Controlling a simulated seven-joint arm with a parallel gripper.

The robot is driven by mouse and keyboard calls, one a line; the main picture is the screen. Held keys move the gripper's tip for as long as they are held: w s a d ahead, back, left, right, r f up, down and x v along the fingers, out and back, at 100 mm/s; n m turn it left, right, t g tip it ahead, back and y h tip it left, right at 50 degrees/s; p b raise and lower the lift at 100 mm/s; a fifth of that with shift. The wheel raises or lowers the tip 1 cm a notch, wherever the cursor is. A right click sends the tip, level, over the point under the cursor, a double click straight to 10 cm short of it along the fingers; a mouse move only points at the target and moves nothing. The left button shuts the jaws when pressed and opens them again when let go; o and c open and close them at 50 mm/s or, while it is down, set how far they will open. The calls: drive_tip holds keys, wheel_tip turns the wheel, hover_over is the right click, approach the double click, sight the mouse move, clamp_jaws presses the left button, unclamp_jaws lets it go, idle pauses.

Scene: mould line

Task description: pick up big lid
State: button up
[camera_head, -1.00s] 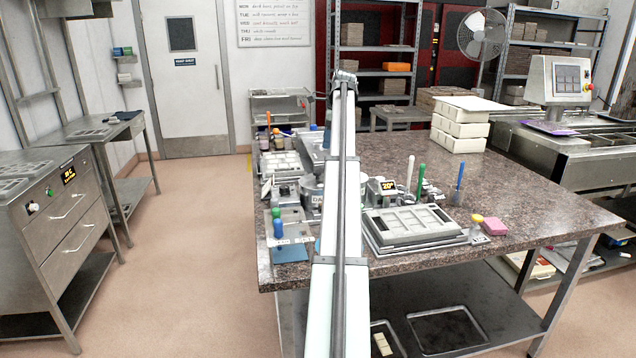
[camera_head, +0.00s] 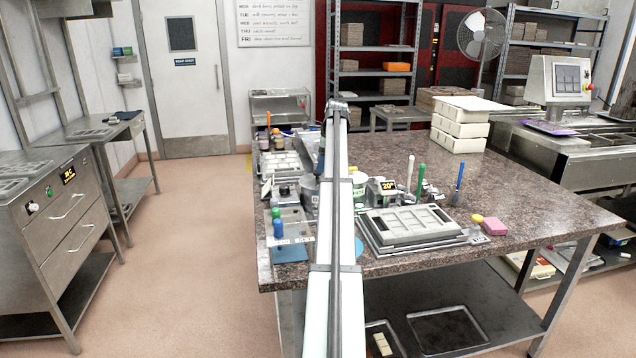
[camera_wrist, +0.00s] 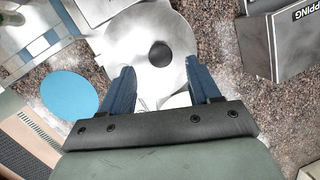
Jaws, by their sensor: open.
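A round, pale metal disc with a dark round spot at its centre, which looks like the big lid (camera_wrist: 183,32), fills the upper middle of the wrist view. I cannot tell whether the dark spot is a hole or a knob. My gripper (camera_wrist: 160,68) is open, with its two blue fingers apart over the near part of the disc and nothing seen held between them. Whether the fingers touch the disc is unclear. In the head view, my arm covers much of this area, and the lid cannot be made out for sure.
A blue disc (camera_wrist: 69,93) lies left of my gripper, and a grey box with lettering (camera_wrist: 283,45) stands at the right. In the head view, a grey mould tray (camera_head: 412,228), upright coloured-handled tools and a pink block (camera_head: 495,227) stand on the speckled table (camera_head: 540,205). The table's right side is mostly clear.

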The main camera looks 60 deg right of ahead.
sight(318, 178)
drive_tip(key=x, duration=0.3)
drive_tip(key=shift+w+f, duration=0.15)
drive_tip(key=shift+f, duration=0.2)
clamp_jaws()
